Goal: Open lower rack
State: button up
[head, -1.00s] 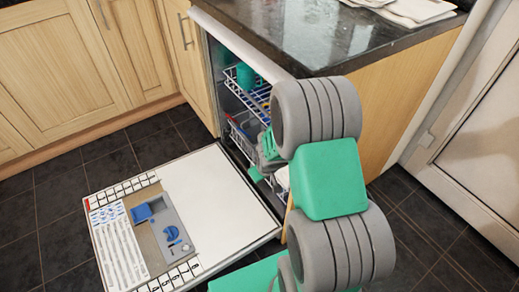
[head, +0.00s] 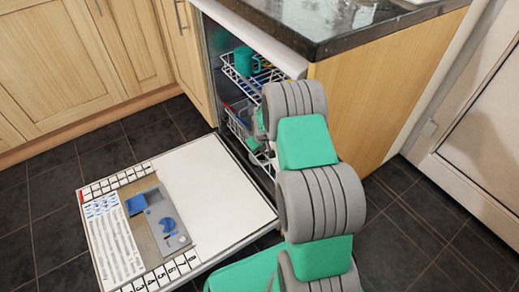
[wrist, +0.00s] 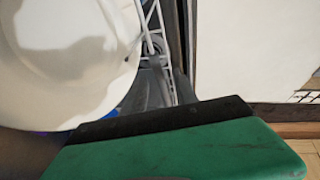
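The dishwasher stands open, its door (head: 215,170) folded down flat above the floor. The lower rack (head: 236,121) is a white wire basket inside the dishwasher, partly hidden by my arm. My gripper (head: 259,130) is at the dishwasher opening, beside the rack's right part, and mostly hidden behind my own arm. In the wrist view, one grey finger (wrist: 182,88) stands close to white rack wires (wrist: 155,42). A large white plate (wrist: 65,60) fills the left of that view. The other finger is not clear, so I cannot tell whether the gripper is open or touching the wire.
The upper rack (head: 242,77) holds a green cup (head: 243,60) above the lower one. A dark granite counter (head: 330,22) overhangs the opening. A wooden side panel (head: 365,90) stands to the right. The tiled floor (head: 45,215) left of the door is clear.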

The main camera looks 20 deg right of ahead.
jog(key=shift+f, duration=0.1)
jog(key=shift+c, duration=0.5)
grip_shut()
jog(key=shift+f, duration=0.1)
dwell(0.8)
